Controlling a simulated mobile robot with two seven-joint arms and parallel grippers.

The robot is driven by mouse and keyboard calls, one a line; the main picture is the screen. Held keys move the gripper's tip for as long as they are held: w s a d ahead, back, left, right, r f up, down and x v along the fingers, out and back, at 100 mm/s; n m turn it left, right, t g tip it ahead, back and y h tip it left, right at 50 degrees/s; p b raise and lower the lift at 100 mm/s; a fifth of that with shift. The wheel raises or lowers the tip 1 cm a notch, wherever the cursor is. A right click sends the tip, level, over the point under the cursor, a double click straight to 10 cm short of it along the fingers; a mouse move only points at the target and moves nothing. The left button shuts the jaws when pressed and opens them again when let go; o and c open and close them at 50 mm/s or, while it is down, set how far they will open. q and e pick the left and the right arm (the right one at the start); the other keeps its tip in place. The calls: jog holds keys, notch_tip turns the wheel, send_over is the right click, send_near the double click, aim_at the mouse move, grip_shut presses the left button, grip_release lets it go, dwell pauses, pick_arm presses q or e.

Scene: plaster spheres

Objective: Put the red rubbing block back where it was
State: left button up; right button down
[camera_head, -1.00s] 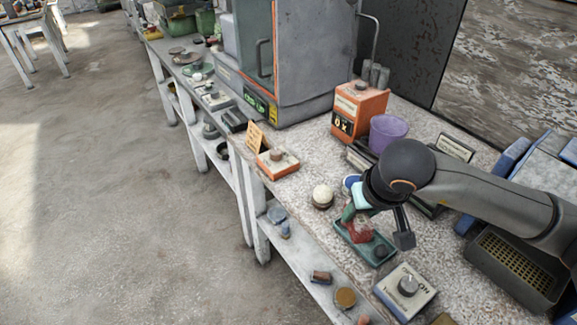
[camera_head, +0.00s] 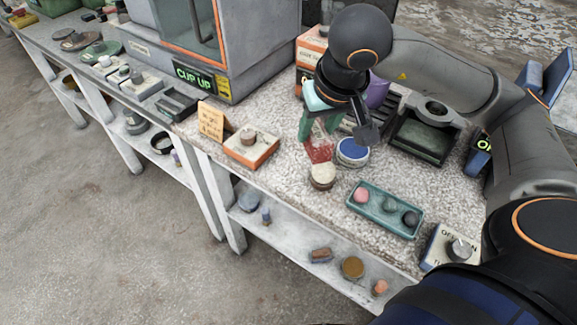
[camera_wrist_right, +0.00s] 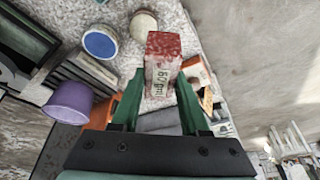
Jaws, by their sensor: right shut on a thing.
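In the right wrist view the block (camera_wrist_right: 163,62) stands out beyond the fingertips of the right gripper (camera_wrist_right: 157,88), with a mottled red end and a pale printed side. It seems to be above the bench, but the height is hard to judge. My left gripper is not in view.
A teal tray (camera_head: 373,222) holds a pink ball and two grey ones. An orange-sided box with a knob (camera_head: 252,152) and a tan sign (camera_head: 211,121) stand left. A purple cup (camera_head: 378,92) and dark press (camera_head: 424,138) stand behind. Speckled bench between tray and orange-sided box is mostly clear.

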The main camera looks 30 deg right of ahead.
jog(key=s+d+m+b, duration=0.1)
jog(key=s+d+b, duration=0.1)
jog(key=s+d, duration=0.15)
jog(key=shift+h, duration=0.4)
jog(key=w+f, duration=0.3)
jog(key=w, duration=0.1)
jog(key=w+a+f, duration=0.1)
jog(key=w+f, duration=0.2)
jog(key=w, duration=0.1)
jog(key=w+f, duration=0.3)
jog(key=w, duration=0.2)
jog(key=shift+a+f, duration=0.1)
jog(key=shift+a, duration=0.15)
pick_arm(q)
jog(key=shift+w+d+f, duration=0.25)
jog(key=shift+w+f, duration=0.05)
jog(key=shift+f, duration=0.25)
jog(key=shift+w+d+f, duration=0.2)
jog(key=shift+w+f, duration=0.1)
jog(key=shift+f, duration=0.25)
pick_arm(e)
jog(key=shift+w+f, duration=0.15)
jog(key=shift+f, duration=0.7)
jog(key=shift+w+f, duration=0.1)
jog(key=shift+f, duration=0.75)
